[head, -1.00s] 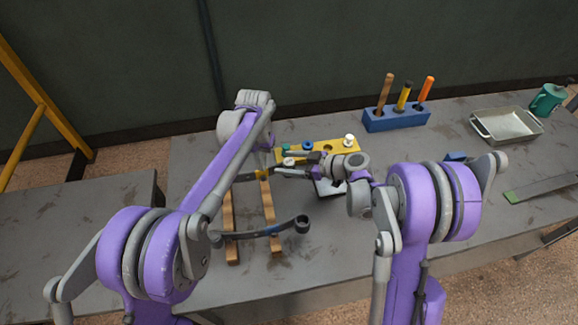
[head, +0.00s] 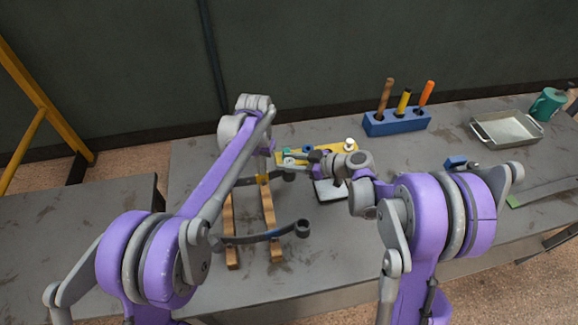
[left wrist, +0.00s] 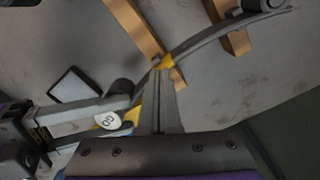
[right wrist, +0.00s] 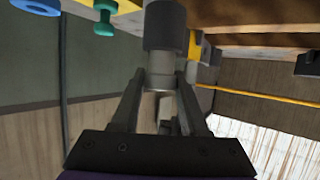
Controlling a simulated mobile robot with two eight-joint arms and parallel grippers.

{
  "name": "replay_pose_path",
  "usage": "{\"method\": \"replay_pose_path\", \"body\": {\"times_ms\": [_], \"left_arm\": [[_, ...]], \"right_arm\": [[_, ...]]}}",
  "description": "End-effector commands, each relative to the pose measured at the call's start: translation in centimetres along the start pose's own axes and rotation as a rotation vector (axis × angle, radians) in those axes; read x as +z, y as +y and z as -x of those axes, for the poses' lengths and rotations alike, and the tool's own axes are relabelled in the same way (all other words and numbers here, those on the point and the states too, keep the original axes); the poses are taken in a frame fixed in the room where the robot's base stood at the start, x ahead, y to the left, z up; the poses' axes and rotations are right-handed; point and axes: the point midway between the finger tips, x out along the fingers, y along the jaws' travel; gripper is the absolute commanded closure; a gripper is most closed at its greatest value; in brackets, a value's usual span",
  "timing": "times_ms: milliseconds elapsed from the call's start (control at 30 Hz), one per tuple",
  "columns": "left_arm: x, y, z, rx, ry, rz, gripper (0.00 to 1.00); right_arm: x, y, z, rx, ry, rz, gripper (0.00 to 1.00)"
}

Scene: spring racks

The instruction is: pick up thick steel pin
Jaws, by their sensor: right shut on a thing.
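In the right wrist view my right gripper (right wrist: 162,85) is shut on the light neck of a grey metal cylinder, taken as the thick steel pin (right wrist: 161,72). A wider dark grey cylinder shows just beyond it; whether this is the pin's body or the spring's eye I cannot tell. In the head view the right gripper (head: 300,157) is beside the yellow board (head: 335,149), and the pin is too small to tell. My left gripper (left wrist: 163,72) is shut at the yellow band of the dark leaf spring (left wrist: 215,38), which crosses the wooden rails.
The yellow board holds blue, green and white-topped pieces; a white disc marked GO (left wrist: 108,121) is near it. Two wooden rails (head: 230,235) lie below the spring. A blue tool block (head: 397,122) and metal tray (head: 505,130) stand behind right.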

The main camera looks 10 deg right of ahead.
Motion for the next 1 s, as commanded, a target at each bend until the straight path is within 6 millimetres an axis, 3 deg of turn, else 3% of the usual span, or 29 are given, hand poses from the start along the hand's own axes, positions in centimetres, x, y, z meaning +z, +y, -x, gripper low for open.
{"method": "replay_pose_path", "body": {"times_ms": [233,800,1000], "left_arm": [[0.1,-0.1,-0.6,0.0,-0.004,0.003,1.0],[0.1,0.0,-0.5,0.001,-0.004,0.002,1.0],[0.1,0.0,-0.5,0.001,-0.004,0.001,1.0]], "right_arm": [[-4.3,0.0,1.9,0.001,0.002,-0.002,1.0],[1.5,0.1,14.9,0.007,0.002,-0.004,1.0],[2.6,0.0,17.5,0.003,0.003,-0.003,1.0]]}}
